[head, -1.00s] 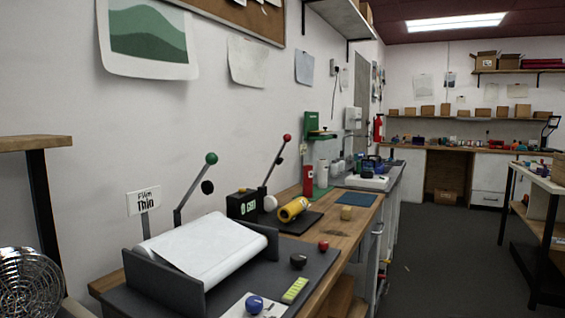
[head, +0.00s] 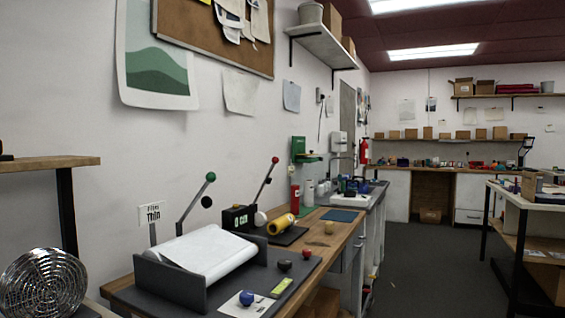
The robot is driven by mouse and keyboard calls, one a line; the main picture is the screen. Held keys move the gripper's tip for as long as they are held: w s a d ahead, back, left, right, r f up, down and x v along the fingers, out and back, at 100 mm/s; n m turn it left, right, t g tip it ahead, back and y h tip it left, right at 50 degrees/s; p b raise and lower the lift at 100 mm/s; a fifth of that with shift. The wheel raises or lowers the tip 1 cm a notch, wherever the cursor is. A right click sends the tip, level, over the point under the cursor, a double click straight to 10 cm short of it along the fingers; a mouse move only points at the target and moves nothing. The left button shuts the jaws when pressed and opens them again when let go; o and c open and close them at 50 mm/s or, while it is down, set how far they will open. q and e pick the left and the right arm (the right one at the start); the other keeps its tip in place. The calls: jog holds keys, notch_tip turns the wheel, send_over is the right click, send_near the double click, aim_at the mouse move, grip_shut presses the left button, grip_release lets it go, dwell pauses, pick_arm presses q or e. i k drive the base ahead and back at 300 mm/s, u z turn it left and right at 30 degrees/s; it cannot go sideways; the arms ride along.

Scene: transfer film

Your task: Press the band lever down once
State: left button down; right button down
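Two levers stand up from the workbench along the left wall. The nearer lever, with a green knob (head: 210,177), rises behind a white film roll (head: 207,249) in a dark grey holder (head: 177,284). A sign reading "Thin" (head: 151,214) stands beside it. The farther lever, with a red knob (head: 275,160), rises from a black box with white-green marking (head: 238,218). Nothing visible labels either one as the band lever. Neither of my grippers is in view.
The grey floor (head: 410,270) is clear between bench and right table (head: 513,210).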

aim_at(274, 160)
jog(key=z, duration=1.55)
jog(key=i, duration=3.95)
jog(key=u, duration=3.6)
